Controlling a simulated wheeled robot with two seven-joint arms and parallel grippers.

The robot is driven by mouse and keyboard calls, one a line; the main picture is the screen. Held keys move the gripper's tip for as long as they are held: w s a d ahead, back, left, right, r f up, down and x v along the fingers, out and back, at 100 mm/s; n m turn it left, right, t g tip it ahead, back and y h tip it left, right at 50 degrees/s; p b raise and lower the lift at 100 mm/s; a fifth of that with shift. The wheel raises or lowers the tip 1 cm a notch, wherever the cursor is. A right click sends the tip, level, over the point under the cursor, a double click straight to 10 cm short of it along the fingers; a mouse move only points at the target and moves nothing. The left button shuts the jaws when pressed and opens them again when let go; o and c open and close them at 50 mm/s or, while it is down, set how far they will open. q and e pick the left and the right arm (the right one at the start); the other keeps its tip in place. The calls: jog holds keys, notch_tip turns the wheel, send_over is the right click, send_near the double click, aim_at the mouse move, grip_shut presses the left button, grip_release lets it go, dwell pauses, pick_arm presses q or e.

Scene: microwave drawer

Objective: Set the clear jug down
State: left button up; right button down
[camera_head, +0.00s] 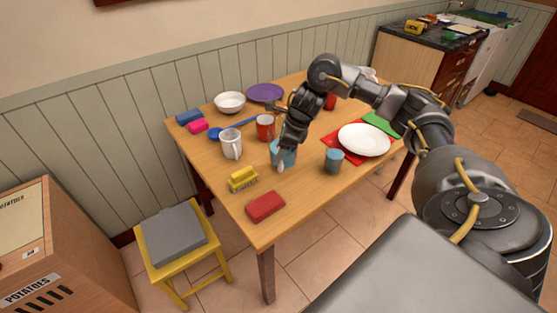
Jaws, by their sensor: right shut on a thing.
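My right gripper (282,158) reaches down over the middle of the wooden table (215,178). It is shut on the clear jug (291,157), a bluish see-through vessel that looks upright. The fingers hide part of the jug. I cannot tell whether its base touches the tabletop. My left gripper is not in view.
A yellow brush-like object (243,179) and red block (265,206) lie nearer the front edge.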

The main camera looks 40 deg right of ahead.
jog(key=shift+w+d+f, duration=0.2)
jog(key=shift+w+f, duration=0.35)
jog(key=shift+f, duration=0.1)
notch_tip(320, 180, down, 3)
jog(key=shift+w+f+b, duration=0.1)
jog(key=shift+f+b, duration=0.05)
jog(key=shift+b, duration=0.3)
jog(key=c, duration=0.5)
grip_release()
jog(key=shift+d+r, duration=0.15)
jog(key=shift+r, duration=0.1)
pick_arm(q)
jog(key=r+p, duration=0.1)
jog(key=p, duration=0.1)
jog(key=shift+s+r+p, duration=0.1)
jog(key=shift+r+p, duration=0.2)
jog(key=shift+p, duration=0.05)
pick_arm(e)
jog(key=v, duration=1.1)
jog(key=shift+s+r, duration=0.2)
